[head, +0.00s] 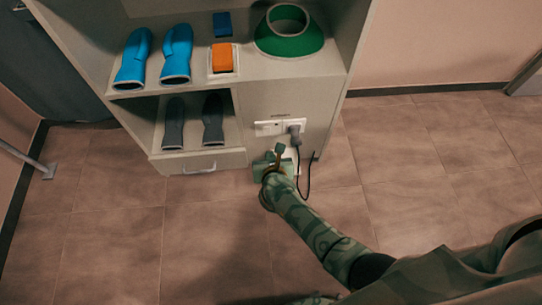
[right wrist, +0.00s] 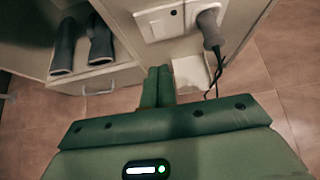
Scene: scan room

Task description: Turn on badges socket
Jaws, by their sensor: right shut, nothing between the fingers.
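A white socket panel (head: 269,128) is set in the cabinet front, under a small dark label. A grey plug (head: 295,134) sits in its right part, and its dark cord hangs down. My right gripper (head: 277,151) is shut and empty, in front of and below the panel. Its closed green fingers (right wrist: 159,70) appear apart from the panel. My left gripper is not in view.
Grey boots (head: 213,118) stand below, above a drawer (head: 198,163). A white piece (right wrist: 194,75) is under the socket. The tiled floor is clear.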

